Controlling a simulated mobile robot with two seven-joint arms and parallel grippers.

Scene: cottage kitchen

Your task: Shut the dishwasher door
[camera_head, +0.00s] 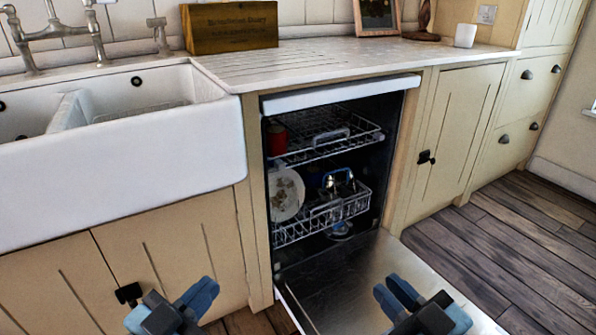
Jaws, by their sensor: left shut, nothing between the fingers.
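The dishwasher door (345,278) is open, folded down in front of the dishwasher (395,165). Its inner metal face shows; its near end is cut off by the bottom of the picture. My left gripper (208,288) is shut and empty at the bottom, left of the door, in front of the cabinet below the sink. My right gripper (388,288) is seen against the door's inner face at the bottom right. Its fingers look close together, but I cannot tell whether they are fully shut. I cannot tell whether it touches the door.
The upper rack (350,140) and lower rack (345,210) sit inside the dishwasher. A red item (277,139) and a plate (287,194) are in them. The white sink (215,155) juts out at left. Wooden floor (500,245) is clear at right.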

